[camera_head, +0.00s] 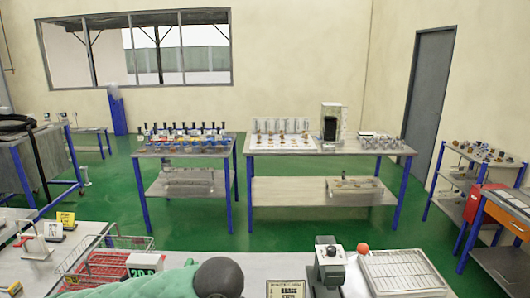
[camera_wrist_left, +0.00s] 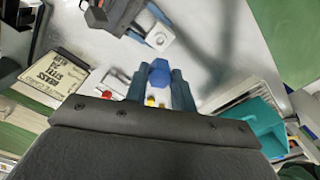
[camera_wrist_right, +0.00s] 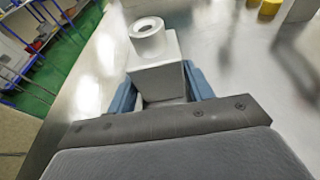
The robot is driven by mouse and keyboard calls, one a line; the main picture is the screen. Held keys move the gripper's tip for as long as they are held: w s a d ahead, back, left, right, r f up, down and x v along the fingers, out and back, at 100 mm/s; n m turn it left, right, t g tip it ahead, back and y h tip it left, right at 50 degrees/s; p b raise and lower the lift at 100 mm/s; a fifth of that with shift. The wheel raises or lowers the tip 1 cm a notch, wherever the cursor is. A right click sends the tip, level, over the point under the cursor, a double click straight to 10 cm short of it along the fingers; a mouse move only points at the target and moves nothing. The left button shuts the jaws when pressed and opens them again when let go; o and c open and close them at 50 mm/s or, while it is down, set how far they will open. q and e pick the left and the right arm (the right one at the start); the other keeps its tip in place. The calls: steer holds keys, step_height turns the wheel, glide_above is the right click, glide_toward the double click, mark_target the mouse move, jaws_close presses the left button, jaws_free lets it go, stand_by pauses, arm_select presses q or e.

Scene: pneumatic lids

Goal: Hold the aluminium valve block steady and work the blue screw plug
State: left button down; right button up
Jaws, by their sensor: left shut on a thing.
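The blue screw plug (camera_wrist_left: 159,72) sits between the fingertips of my left gripper (camera_wrist_left: 160,80), which is shut on it. The aluminium valve block (camera_wrist_right: 165,75) is a pale squared body with a round, hollow port on top, in the right wrist view. The fingers of my right gripper (camera_wrist_right: 162,90) lie against both sides of the block and appear shut on it. In the left wrist view the block (camera_wrist_left: 158,38) is just beyond the plug, with a visible gap between them. I cannot make out either gripper clearly in the head view.
The left wrist view shows a printed card (camera_wrist_left: 55,78) and a teal bin (camera_wrist_left: 255,122). Yellow pieces (camera_wrist_right: 270,8) lie beyond the block.

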steer(key=c, duration=0.4)
steer(key=shift+c, duration=0.2)
steer(key=shift+s+f, duration=0.1)
steer(key=shift+f, duration=0.15)
stand_by(0.7)
